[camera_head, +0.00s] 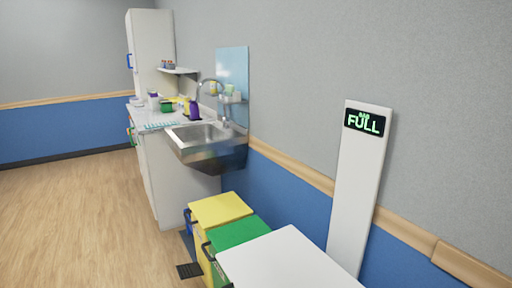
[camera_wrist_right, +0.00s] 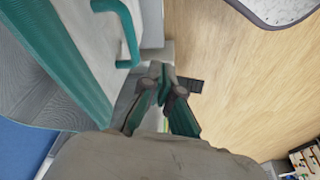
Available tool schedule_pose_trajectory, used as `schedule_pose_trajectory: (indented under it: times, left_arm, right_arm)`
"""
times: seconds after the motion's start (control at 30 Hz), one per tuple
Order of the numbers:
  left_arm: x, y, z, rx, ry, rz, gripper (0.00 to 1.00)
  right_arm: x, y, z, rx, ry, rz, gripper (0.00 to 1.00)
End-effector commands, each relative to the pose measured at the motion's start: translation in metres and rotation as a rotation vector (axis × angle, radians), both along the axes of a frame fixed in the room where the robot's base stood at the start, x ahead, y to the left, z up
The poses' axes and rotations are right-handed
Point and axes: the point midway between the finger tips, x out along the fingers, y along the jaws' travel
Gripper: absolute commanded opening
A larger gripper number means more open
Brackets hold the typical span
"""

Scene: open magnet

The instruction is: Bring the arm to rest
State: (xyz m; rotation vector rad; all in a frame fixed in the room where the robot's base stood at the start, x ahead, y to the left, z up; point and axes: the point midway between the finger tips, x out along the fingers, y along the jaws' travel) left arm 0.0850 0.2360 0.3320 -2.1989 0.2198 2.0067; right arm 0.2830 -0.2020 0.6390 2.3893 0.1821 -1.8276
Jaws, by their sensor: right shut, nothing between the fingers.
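My right gripper (camera_wrist_right: 160,72) shows in the right wrist view, with its dark fingers together and nothing between them. It points toward the wood floor, beside a pale unit with a teal handle (camera_wrist_right: 132,35). I cannot tell how far the fingers are from that unit. Neither of my grippers shows in the head view, and my left gripper is in no view.
The head view shows a steel sink (camera_head: 205,135), a yellow-lidded bin (camera_head: 220,208), a green-lidded bin (camera_head: 238,232) and a white top (camera_head: 285,262) along the wall. A white panel (camera_head: 354,195) reads "FULL". The wood floor (camera_head: 80,220) at left is clear.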

Motion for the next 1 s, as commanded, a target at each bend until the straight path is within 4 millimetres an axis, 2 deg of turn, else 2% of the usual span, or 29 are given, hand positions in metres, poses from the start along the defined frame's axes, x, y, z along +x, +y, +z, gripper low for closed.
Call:
schedule_pose_trajectory:
  times: [0.17,0.27,0.4,0.5,0.6,0.73,0.9,1.0]
  left_arm:
    - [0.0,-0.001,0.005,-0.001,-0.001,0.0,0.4]
    - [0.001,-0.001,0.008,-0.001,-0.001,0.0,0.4]
    - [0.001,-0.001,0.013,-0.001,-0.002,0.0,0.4]
    - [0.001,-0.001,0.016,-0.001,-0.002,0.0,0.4]
    - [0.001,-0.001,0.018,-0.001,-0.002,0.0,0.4]
    - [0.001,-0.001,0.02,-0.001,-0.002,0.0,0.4]
    - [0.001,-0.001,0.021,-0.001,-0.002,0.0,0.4]
    - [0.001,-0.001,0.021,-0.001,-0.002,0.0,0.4]
  right_arm:
    - [-0.009,0.0,-0.071,-0.003,0.039,0.006,0.0]
    - [-0.025,-0.002,-0.123,-0.005,0.064,0.01,0.0]
    - [-0.064,-0.008,-0.191,-0.009,0.099,0.018,0.0]
    - [-0.099,-0.013,-0.23,-0.013,0.123,0.024,0.0]
    - [-0.135,-0.02,-0.257,-0.016,0.143,0.028,0.0]
    - [-0.173,-0.027,-0.277,-0.019,0.162,0.033,0.0]
    - [-0.195,-0.032,-0.286,-0.021,0.17,0.037,0.0]
    - [-0.196,-0.032,-0.286,-0.021,0.17,0.037,0.0]
